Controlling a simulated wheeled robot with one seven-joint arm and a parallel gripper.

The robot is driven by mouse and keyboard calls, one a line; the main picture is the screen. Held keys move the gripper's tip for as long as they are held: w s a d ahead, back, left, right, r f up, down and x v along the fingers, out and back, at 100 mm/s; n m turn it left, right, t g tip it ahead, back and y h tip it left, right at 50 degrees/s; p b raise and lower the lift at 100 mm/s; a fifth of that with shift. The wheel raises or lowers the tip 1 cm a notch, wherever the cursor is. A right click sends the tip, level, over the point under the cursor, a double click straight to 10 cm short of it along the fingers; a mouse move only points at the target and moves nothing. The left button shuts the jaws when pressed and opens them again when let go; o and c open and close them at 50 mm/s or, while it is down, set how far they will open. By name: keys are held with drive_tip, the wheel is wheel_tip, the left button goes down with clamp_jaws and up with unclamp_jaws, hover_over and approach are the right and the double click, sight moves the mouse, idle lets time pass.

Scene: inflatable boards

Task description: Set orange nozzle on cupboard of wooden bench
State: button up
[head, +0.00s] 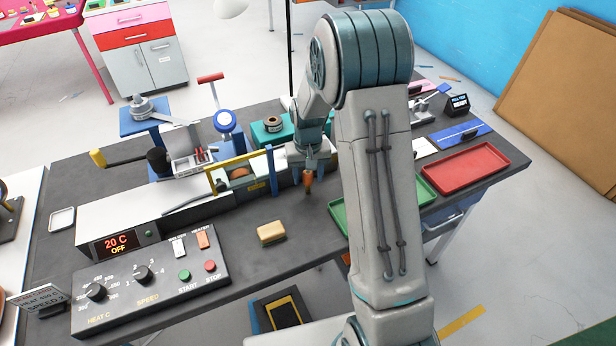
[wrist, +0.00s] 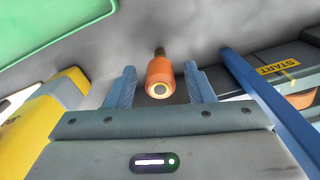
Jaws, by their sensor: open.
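The orange nozzle (head: 308,179) stands on the dark bench top in the head view, just below my gripper (head: 308,168). In the wrist view the nozzle (wrist: 160,77) shows its round end, with a dark tip beyond. My gripper (wrist: 160,70) is open, with one blue finger on each side of the nozzle and a gap on both sides. I see no clearly wooden bench.
A yellow and blue frame (head: 222,174) stands close left of my gripper. A tan block (head: 270,232) and a control box (head: 150,285) lie nearer. A green tray (head: 338,216) and red tray (head: 466,171) are to the right. Bare bench top lies around the block.

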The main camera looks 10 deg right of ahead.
wheel_tip(320, 180, up, 10)
drive_tip(key=shift+b, duration=0.45)
drive_tip(key=s+r+t, duration=0.1)
drive_tip(key=s+r, duration=0.3)
drive_tip(key=s, duration=0.8)
drive_tip(key=s+r+t, duration=0.2)
drive_tip(key=s+r, duration=0.3)
drive_tip(key=s, duration=0.7)
drive_tip(key=shift+s+n, duration=0.2)
drive_tip(key=shift+n, duration=0.2)
drive_tip(key=shift+s+f, duration=0.2)
drive_tip(key=shift+s, duration=0.2)
drive_tip(key=shift+c, duration=1.2)
drive_tip(key=shift+a, duration=0.1)
